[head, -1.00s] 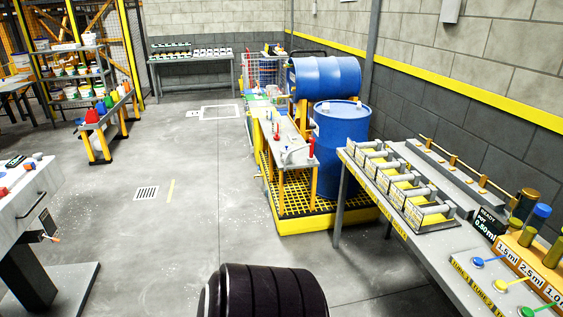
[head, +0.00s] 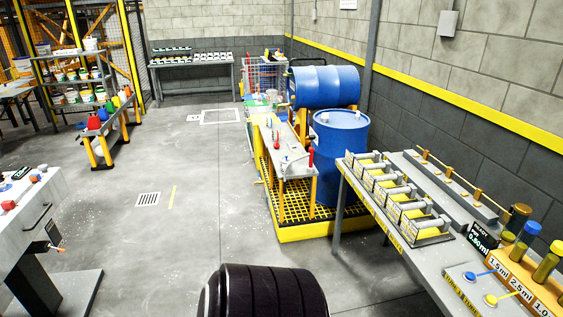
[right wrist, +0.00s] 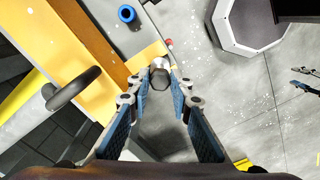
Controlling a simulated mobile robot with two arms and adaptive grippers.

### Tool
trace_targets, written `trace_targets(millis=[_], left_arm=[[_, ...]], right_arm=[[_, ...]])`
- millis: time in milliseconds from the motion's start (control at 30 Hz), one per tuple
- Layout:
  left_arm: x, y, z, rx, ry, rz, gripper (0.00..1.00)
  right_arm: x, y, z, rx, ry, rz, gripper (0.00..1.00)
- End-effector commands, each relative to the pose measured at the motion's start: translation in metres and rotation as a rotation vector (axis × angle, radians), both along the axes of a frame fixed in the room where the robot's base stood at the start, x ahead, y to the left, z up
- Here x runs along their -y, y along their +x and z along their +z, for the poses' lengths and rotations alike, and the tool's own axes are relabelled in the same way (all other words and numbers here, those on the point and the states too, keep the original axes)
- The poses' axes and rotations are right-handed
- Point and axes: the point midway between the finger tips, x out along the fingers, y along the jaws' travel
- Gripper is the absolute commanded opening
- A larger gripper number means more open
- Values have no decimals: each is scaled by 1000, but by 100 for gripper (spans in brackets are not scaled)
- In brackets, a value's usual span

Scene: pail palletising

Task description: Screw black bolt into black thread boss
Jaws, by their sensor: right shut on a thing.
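In the right wrist view my right gripper (right wrist: 160,82) is shut on a dark grey, bolt-like part (right wrist: 159,76) with a paler rim, held between the fingertips. Most of its length is hidden, so I cannot tell its full shape. I cannot make out a black thread boss in either view. Neither gripper shows in the head view, and my left gripper is not seen.
In the head view a grey bench (head: 437,262) with racks stands at the right and a pale bench (head: 25,212) at the left. The middle floor is clear. A blue ring (right wrist: 127,14) shows in the wrist view.

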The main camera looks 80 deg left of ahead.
Motion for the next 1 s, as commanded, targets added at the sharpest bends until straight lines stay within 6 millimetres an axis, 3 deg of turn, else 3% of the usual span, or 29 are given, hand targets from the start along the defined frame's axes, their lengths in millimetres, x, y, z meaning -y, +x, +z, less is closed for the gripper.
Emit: trace_targets(millis=[200,467,500,667,1000], left_arm=[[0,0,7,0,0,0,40],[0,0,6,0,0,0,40],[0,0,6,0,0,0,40],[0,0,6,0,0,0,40],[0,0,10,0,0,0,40]], right_arm=[[0,0,0,-1,1,-99,0],[0,0,0,0,0,-103,0],[0,0,0,0,0,-103,23],[0,0,0,0,0,-102,40],[0,0,4,1,1,-101,40]])
